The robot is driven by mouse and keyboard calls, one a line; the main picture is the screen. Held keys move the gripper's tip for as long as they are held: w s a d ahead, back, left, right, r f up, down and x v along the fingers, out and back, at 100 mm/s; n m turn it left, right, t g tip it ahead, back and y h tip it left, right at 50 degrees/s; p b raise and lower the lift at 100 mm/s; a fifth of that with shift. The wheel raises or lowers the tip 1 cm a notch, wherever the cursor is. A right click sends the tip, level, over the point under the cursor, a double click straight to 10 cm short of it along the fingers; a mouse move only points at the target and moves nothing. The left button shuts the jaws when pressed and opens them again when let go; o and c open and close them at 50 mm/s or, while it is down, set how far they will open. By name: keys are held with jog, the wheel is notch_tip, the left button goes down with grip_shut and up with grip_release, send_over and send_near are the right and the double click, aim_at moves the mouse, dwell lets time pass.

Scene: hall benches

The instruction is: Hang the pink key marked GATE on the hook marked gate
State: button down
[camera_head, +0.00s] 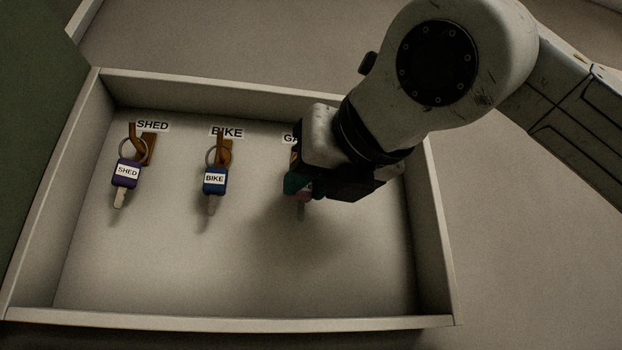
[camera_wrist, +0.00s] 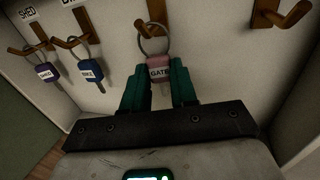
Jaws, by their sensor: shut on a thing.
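The pink key marked GATE (camera_wrist: 159,68) is held between the green fingers of my gripper (camera_wrist: 158,88), which is shut on its head. Its metal ring (camera_wrist: 141,45) points up at a brown hook (camera_wrist: 157,25), and the two overlap in the wrist view. I cannot tell whether the ring is around the hook or only in front of it. In the head view my gripper (camera_head: 300,186) hides most of the pink key (camera_head: 304,197) and the hook. The label beginning GA (camera_head: 289,138) is partly covered there.
The purple SHED key (camera_head: 126,173) and blue BIKE key (camera_head: 214,181) hang on hooks to the left. Another hook (camera_wrist: 278,17) shows bare at the right in the wrist view. The shallow box has raised walls (camera_head: 240,323); its lower panel is clear.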

jog(key=c, duration=0.8)
grip_release()
jog(key=shift+s, duration=0.1)
